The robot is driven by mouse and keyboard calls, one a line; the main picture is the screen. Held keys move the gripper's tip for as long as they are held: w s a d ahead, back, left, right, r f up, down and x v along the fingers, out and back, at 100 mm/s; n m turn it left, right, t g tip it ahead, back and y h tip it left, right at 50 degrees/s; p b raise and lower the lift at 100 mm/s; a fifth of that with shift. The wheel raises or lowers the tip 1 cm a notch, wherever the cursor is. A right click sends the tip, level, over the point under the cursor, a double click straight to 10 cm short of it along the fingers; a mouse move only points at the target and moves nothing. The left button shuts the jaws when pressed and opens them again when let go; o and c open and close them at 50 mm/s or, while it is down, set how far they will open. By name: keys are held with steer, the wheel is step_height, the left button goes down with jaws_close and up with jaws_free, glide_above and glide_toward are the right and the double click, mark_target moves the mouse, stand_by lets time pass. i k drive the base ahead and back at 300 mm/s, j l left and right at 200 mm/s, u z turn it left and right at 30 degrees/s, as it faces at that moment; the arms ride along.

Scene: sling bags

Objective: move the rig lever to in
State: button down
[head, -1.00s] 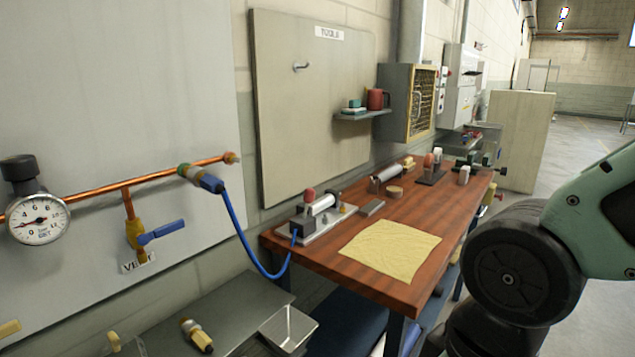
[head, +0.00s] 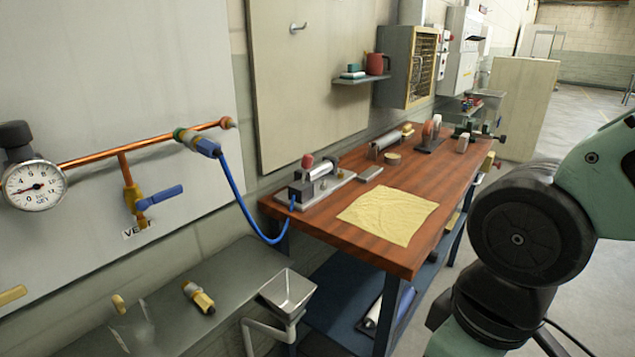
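The rig (head: 318,190) stands on the near left corner of the wooden bench (head: 400,262). It has a grey base plate, a dark block and a silver cylinder. A red knob (head: 307,161) stands up on it and looks like the end of its lever. The lever's shaft is too small to make out, and I cannot read any in or out marking. A blue hose (head: 236,196) runs from the copper pipe's fitting to the rig's near end. My gripper is not in view; only part of my arm shows at the right.
A yellow cloth (head: 388,218) lies on the bench right of the rig, with a small grey block (head: 370,174) behind it. A pressure gauge (head: 35,187) and a blue-handled valve (head: 158,198) are on the left wall. A metal counter (head: 225,285) stands below. Floor is open at far right.

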mark_target(307, 160)
steer(key=i+l+u, duration=0.1)
steer(key=u, duration=0.25)
steer(key=i+l+u, duration=0.1)
steer(key=u, duration=0.25)
steer(key=i+l+u, duration=0.1)
steer(key=l, duration=0.3)
steer(key=i+l+u, duration=0.15)
steer(key=l, duration=0.3)
steer(key=i+l+u, duration=0.1)
steer(key=l, duration=0.35)
steer(key=i+l+u, duration=0.15)
steer(key=l, duration=0.3)
steer(key=i+l, duration=0.1)
steer(key=l, duration=0.25)
steer(key=i+l, duration=0.1)
steer(key=l, duration=0.25)
steer(key=i+l, duration=0.15)
steer(key=l, duration=0.25)
